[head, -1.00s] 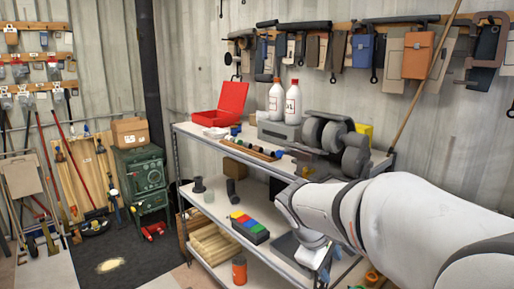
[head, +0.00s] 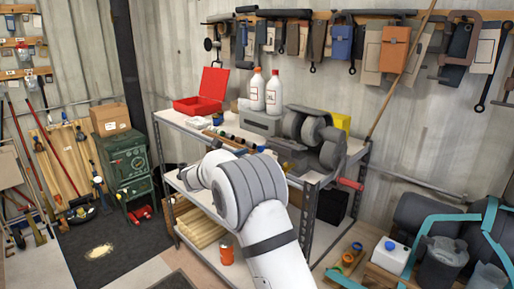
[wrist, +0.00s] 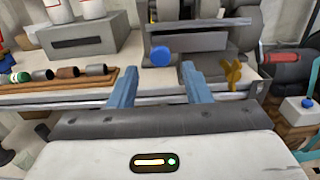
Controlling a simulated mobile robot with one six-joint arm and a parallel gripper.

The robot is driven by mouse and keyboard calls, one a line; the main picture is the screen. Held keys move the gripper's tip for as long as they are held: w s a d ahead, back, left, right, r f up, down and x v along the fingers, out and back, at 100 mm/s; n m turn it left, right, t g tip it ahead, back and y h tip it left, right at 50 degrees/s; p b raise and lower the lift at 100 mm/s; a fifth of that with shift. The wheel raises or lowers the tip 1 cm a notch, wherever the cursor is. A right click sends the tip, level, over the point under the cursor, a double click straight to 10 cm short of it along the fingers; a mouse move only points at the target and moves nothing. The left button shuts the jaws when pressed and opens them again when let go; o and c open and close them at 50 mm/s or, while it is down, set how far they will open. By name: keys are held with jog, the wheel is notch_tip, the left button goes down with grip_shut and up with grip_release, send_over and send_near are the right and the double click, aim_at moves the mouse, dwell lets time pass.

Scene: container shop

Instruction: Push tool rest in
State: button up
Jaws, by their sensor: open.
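A grey bench grinder (head: 308,140) with round wheels stands on the right end of the shelf's top. In the wrist view its lower front (wrist: 205,42) is cut off at the top. A grey bar (wrist: 198,23) crosses that front and looks like the tool rest, though I cannot tell for certain. A blue round knob (wrist: 161,53) and a brass wing-shaped piece (wrist: 231,73) sit below it. My gripper (wrist: 158,70) is open and empty, its blue fingers pointing at the grinder's front. The knob appears between the fingertips; I see no clear contact.
Left of the grinder are a grey box (wrist: 82,42) and a wooden holder with short cylinders (wrist: 68,84). White bottles (head: 273,92) and an open red case (head: 201,92) stand behind. A red handle (head: 350,184) sticks out at the shelf's right end.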

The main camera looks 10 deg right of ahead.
aim_at(259, 150)
jog(key=p+x, duration=0.1)
jog(key=x, duration=0.5)
jog(key=shift+d+p, duration=0.1)
jog(key=shift+p, duration=0.3)
jog(key=shift+c, duration=0.3)
jog(key=shift+f, duration=0.1)
grip_shut()
